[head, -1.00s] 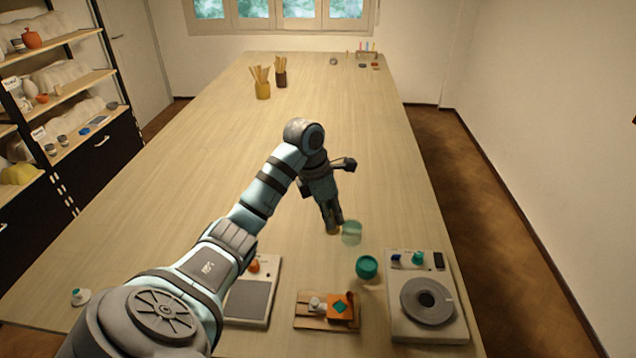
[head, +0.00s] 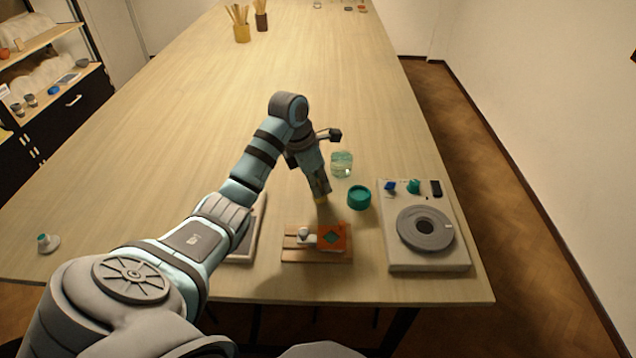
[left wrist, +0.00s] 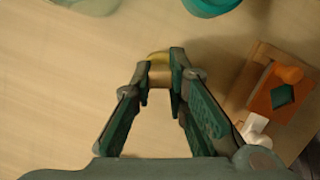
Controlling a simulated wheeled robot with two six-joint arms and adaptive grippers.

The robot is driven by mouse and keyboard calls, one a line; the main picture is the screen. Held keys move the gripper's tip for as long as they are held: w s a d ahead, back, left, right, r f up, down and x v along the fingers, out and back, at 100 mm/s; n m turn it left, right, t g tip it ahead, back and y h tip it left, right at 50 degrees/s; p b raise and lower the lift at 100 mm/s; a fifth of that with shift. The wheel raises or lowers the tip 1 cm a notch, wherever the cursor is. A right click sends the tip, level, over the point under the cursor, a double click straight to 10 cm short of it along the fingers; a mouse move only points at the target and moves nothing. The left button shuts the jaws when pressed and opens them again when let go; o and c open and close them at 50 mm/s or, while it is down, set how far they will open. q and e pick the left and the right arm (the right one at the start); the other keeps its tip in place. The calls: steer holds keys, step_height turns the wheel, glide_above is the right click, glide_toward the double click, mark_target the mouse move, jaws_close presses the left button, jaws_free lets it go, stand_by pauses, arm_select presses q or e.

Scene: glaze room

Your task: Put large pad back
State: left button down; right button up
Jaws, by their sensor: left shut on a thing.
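My left gripper (head: 320,194) is shut on a small tan piece with a yellow edge, which I take to be the large pad (head: 320,201). In the left wrist view the pad (left wrist: 158,73) sits between the fingertips of the left gripper (left wrist: 160,78), mostly hidden by them. The gripper points down over the table, just behind a wooden board (head: 296,256). On the board are an orange block (head: 341,238) with a teal diamond and a white knobbed piece (head: 304,234). My right gripper is not in view.
A clear glass jar (head: 341,165) and a teal round pot (head: 359,197) stand close to the right of the gripper. A pale unit with a grey wheel (head: 402,228) is farther right. A grey-topped tray (head: 245,248) is partly behind my arm.

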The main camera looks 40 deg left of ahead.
arm_select(q)
steer(key=c, duration=1.6)
jaws_free()
steer(key=shift+f, duration=0.1)
steer(key=shift+r, duration=0.35)
steer(key=p+v, duration=0.1)
steer(key=v, duration=0.5)
steer(key=shift+w+a+p, duration=0.1)
steer(key=shift+p, duration=0.2)
steer(key=p, duration=0.5)
glide_toward(318, 180)
steer(key=shift+s+a+r, duration=0.1)
steer(key=shift+s+r, duration=0.2)
steer(key=shift+r, duration=0.4)
steer(key=shift+w, duration=0.1)
